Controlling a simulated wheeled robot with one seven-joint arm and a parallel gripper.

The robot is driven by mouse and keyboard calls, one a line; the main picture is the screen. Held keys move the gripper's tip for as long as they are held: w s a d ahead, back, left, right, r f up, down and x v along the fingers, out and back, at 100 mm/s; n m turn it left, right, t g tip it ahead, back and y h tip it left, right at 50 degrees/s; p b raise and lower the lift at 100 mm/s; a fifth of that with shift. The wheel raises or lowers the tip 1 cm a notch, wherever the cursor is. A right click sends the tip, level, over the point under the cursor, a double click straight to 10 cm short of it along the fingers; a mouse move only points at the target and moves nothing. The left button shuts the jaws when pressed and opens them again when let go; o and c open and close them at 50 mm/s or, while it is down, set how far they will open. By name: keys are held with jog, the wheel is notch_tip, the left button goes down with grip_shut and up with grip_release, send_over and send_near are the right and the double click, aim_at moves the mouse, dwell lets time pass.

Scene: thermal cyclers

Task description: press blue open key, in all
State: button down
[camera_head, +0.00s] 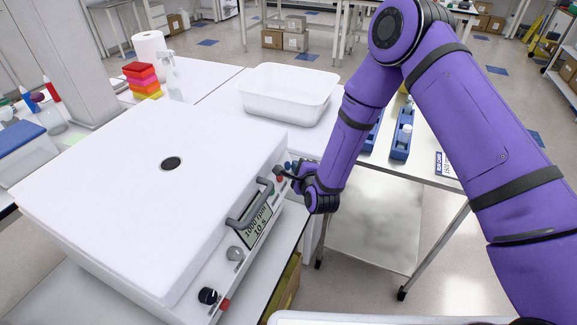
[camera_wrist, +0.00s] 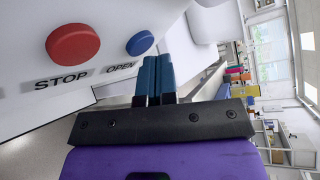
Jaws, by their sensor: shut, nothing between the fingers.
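The blue OPEN key (camera_wrist: 140,43) is a round button on the white front panel of a white benchtop machine with a closed lid (camera_head: 120,190). The red STOP key (camera_wrist: 73,45) is beside it, to its left in the wrist view. My gripper (camera_wrist: 155,60) is shut and empty, its two blue-grey fingers together. The fingertips are just right of and below the blue key in the wrist view; I cannot tell whether they touch the panel. In the head view my gripper (camera_head: 288,173) is at the far end of the panel, partly hiding the keys.
A grey handle (camera_head: 243,208), a display reading 1000 rpm and 10 s (camera_head: 257,226) and knobs (camera_head: 208,296) line the panel. A white tub (camera_head: 287,93) and blue racks (camera_head: 402,140) stand on benches beyond. Open floor lies to the right.

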jog(key=shift+w+a+f, duration=0.15)
jog(key=shift+a, duration=0.2)
dwell(0.6)
jog(key=shift+d, duration=0.1)
jog(key=shift+s+d+r, duration=0.3)
jog(key=shift+d, duration=0.3)
jog(key=shift+s+d+r, duration=0.25)
jog(key=shift+d+r, duration=0.1)
jog(key=shift+d, duration=0.35)
jog(key=shift+s+d+r, duration=0.25)
jog(key=shift+d+r, duration=0.15)
jog(key=shift+d, duration=0.3)
jog(key=shift+s+d+r, duration=0.25)
jog(key=shift+d+r, duration=0.1)
jog(key=shift+d, duration=0.35)
